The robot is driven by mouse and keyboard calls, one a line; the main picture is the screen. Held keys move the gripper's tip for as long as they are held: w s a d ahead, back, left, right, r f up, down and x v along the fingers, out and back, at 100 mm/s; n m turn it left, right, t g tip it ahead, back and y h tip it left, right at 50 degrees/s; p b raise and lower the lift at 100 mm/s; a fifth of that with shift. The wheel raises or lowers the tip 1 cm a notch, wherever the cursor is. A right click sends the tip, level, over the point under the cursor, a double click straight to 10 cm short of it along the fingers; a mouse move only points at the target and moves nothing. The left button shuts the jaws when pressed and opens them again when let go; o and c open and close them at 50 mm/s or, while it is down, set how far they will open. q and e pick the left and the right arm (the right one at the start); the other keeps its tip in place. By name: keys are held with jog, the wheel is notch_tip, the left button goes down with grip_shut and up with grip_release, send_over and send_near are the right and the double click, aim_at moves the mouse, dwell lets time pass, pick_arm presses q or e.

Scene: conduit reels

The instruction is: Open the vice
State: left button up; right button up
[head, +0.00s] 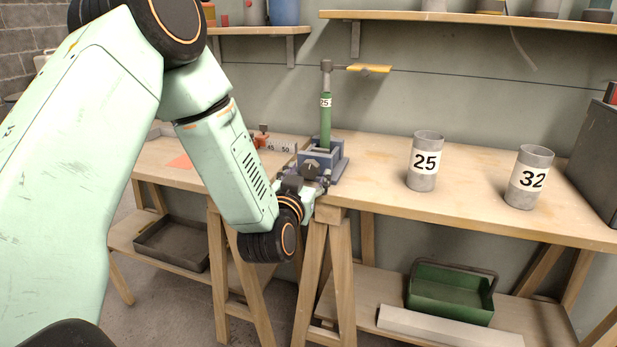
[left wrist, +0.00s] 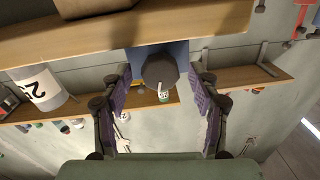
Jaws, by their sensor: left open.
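The blue-grey vice (head: 336,158) stands at the front edge of the bench. A green tool (head: 326,125) marked 25 stands upright in it. My left gripper (head: 308,181) is at the front of the vice, by its dark handle knob (head: 311,170). In the left wrist view the round dark knob (left wrist: 160,68) shows between the two open fingers, with a gap at each side. Part of the blue vice body (left wrist: 138,57) shows behind the knob. The jaws' grip on the green tool is too small to tell. My right gripper is not in view.
Grey cups marked 25 (head: 424,165) and 32 (head: 530,180) stand on the bench to the right of the vice. A dark box (head: 598,160) is at the far right. A green tray (head: 450,298) sits on the lower shelf. The bench between vice and cups is clear.

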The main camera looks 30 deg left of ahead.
pick_arm(q)
jog(key=shift+w+a, duration=0.2)
jog(key=shift+w, duration=0.3)
jog(key=c, duration=1.2)
jog(key=shift+o, duration=0.2)
jog(key=shift+n+p, duration=0.3)
jog(key=shift+n, duration=1.2)
jog(key=o, duration=1.2)
jog(key=shift+c, duration=0.2)
jog(key=shift+r, duration=0.1)
